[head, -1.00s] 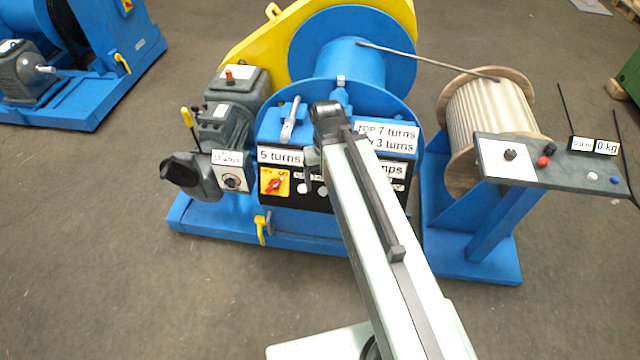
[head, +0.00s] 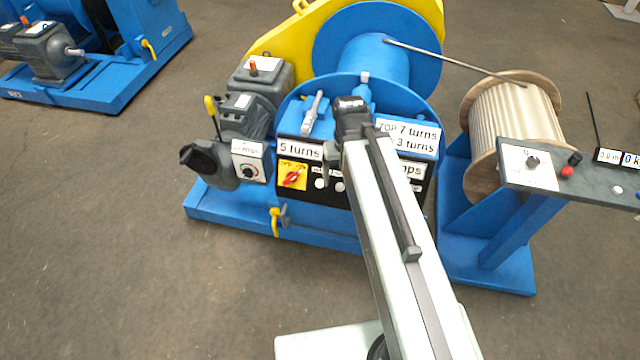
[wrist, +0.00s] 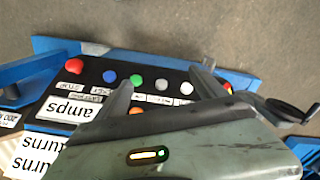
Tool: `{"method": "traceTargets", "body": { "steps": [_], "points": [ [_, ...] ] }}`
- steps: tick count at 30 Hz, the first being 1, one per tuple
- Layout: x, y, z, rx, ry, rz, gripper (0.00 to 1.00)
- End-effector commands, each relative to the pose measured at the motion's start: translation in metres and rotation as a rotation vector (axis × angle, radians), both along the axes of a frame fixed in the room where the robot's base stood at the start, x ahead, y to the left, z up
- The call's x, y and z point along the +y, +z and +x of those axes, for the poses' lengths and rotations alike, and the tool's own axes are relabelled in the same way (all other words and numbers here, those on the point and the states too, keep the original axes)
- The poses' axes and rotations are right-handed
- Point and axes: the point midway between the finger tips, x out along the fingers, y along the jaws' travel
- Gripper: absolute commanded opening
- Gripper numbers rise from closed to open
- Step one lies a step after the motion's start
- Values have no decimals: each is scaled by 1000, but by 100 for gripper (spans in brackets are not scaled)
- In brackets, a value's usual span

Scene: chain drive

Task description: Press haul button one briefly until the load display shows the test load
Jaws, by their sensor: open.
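The button panel (wrist: 90,92) on the blue winch shows in the wrist view, upside down. The button labels are too small to read, so I cannot tell which is haul button one. My gripper (wrist: 162,77) is open and empty, its fingers over the panel on either side of the green and white buttons. Contact cannot be told. The load display (head: 631,160) is cut off at the right edge, showing "0 k".
A grey console (head: 585,187) with knobs stands at the right, beside a wooden rope reel (head: 515,120). A yellow-and-red switch (head: 293,175) and a grey motor (head: 245,120) are left of my arm. Floor is clear in front.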

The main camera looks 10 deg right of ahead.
Motion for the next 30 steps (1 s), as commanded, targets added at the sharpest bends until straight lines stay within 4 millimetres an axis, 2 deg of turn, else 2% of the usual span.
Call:
{"method": "traceTargets", "body": {
  "steps": [3, 9, 12, 30],
  "points": [
    [0, 0, 0, 0, 0, 0, 78],
    [0, 0, 0, 0, 0, 0, 22],
    [0, 0, 0, 0, 0, 0, 0],
    [0, 0, 0, 0, 0, 0, 0]
  ]
}}
